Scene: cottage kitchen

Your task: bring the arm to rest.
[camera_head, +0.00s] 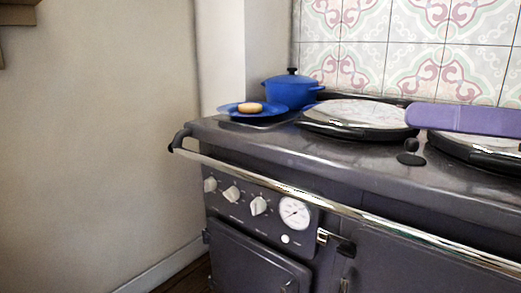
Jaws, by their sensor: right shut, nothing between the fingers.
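Neither of my grippers can be made out in the head view, and no fingers show. No arm that I can be sure is mine is visible either.
A dark range cooker (290,150) fills the right, with a chrome rail (300,190) along its front. A blue plate (236,111) with a round golden item (249,108), a blue lidded pot (291,90), a round hob lid (355,114) and a purple slab-like thing (465,118) are on top.

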